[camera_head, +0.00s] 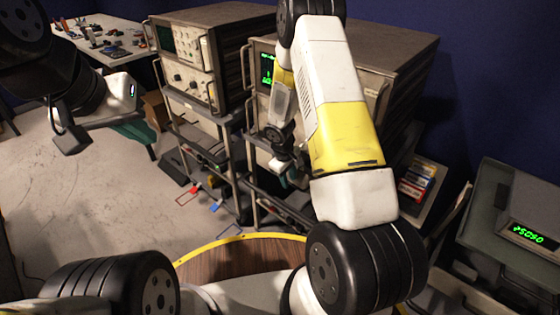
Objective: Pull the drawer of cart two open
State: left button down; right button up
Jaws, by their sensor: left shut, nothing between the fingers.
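Two instrument carts stand side by side, and I cannot read which is numbered two. The left cart (227,160) has a dark metal frame with shelves under an oscilloscope. The middle cart (252,190) is largely hidden behind my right arm, so any drawer front there is hard to make out. My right gripper (285,168) is small and dark in front of the middle cart; its fingers are too unclear to tell open from shut, or contact. My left gripper (70,140) is shut and empty, in the air at the left, away from the carts.
An oscilloscope (186,48) and a large grey instrument (395,55) top the carts. A grey unit with a green display (528,232) stands at the right. A table of small parts (100,42) is at the back left. Open floor (100,200) lies left.

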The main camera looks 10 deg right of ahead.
jog(key=shift+c, duration=0.2)
grip_shut()
dwell(1.3)
